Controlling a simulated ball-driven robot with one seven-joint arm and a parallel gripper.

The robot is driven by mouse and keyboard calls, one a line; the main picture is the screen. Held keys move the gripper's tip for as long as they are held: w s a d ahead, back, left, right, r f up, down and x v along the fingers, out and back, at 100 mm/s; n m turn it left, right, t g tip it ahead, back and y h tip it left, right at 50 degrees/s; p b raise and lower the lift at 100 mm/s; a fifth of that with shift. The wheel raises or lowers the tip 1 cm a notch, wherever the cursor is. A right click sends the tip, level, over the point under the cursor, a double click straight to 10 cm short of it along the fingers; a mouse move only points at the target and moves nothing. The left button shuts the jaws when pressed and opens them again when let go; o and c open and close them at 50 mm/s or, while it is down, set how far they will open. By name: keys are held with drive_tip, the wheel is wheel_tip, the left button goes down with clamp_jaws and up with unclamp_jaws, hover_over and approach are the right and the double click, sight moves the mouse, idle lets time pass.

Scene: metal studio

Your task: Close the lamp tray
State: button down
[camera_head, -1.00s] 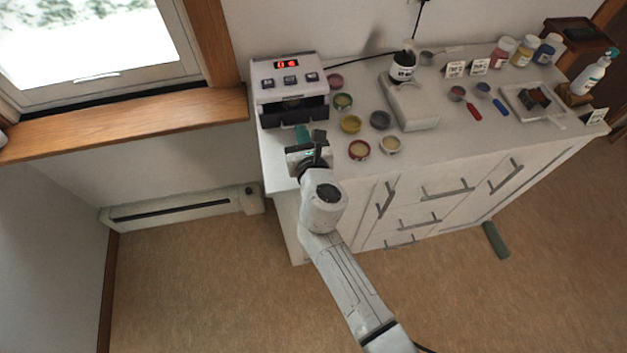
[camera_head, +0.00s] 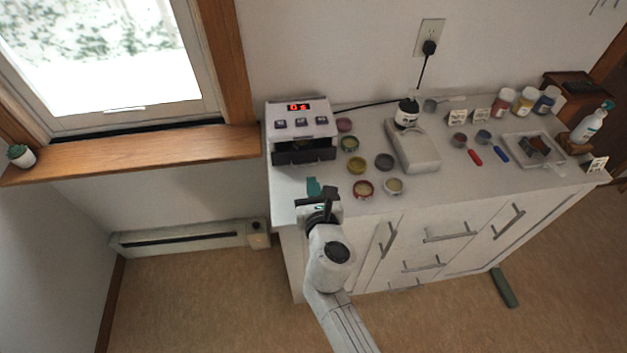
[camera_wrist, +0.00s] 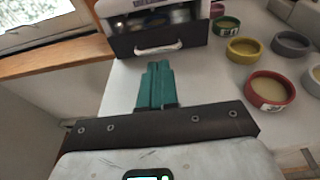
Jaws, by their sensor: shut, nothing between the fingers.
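The lamp unit (camera_head: 300,122) is a white box with a red lit display and several buttons, at the left end of the counter. Its dark lamp tray (camera_head: 305,157) is at the lower front. In the wrist view the tray's dark front (camera_wrist: 190,38) has a pale handle (camera_wrist: 158,48); the tray stands somewhat out, with a strip of its inside and pale things showing above the front. My gripper (camera_head: 314,187) has teal fingers, shut and empty, in front of the tray and apart from it. The fingers (camera_wrist: 158,72) point at the handle in the wrist view.
Several small round pots (camera_head: 364,188) stand right of the lamp unit, close to my gripper's right side. A grey-white device (camera_head: 414,150) is beyond them. The counter (camera_head: 289,190) is bare directly before the tray. A wooden window sill (camera_head: 140,155) lies left.

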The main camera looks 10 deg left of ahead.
drive_tip(key=shift+s+d, duration=0.15)
drive_tip(key=shift+s, duration=0.4)
drive_tip(key=p+v, duration=0.2)
drive_tip(key=v, duration=0.5)
drive_tip(key=shift+s, duration=0.2)
drive_tip(key=shift+d+r, duration=0.1)
drive_tip(key=shift+d, duration=0.05)
